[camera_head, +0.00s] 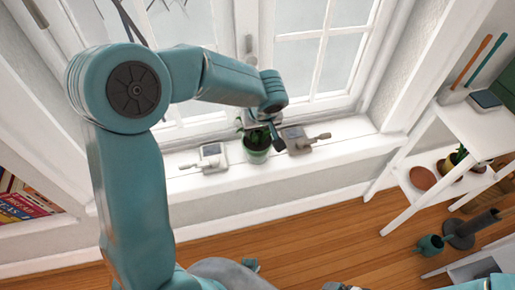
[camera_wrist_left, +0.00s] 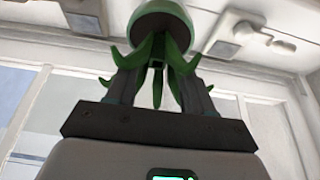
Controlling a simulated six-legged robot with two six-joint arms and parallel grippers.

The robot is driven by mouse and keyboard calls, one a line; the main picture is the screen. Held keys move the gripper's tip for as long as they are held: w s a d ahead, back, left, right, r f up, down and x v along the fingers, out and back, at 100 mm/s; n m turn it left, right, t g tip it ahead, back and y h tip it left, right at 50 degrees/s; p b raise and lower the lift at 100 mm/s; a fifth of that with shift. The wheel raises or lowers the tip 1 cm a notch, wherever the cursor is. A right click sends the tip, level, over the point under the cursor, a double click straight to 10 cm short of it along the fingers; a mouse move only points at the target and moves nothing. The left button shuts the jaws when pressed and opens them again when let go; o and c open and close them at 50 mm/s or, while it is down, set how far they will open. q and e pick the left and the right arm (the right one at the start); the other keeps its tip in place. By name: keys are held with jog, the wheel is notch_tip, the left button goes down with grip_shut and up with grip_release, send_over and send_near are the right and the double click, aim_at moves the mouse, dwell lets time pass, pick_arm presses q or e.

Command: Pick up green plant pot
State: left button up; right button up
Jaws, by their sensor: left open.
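The green plant pot (camera_head: 257,154) stands upright on the white window sill (camera_head: 330,150), with a small green plant in it. In the left wrist view the pot (camera_wrist_left: 163,22) is at the top centre, and its leaves (camera_wrist_left: 157,90) spread between and around the fingers. My left gripper (camera_head: 262,131) reaches down from above over the pot. Its fingers (camera_wrist_left: 158,75) are open, one on each side of the plant, close to the rim. I cannot tell whether they touch the pot.
A window latch (camera_head: 210,158) is on the sill left of the pot and another (camera_head: 300,139) is close on its right. The window (camera_head: 320,50) is right behind. A white shelf (camera_head: 470,130) with several objects stands at the right. Wooden floor (camera_head: 300,230) lies below.

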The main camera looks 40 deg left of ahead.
aim_at(257, 132)
pick_arm(q)
jog(key=x, duration=0.4)
jog(key=shift+w+f, duration=0.15)
jog(key=shift+f, duration=0.2)
grip_shut()
jog(key=shift+r, duration=0.1)
dwell(0.9)
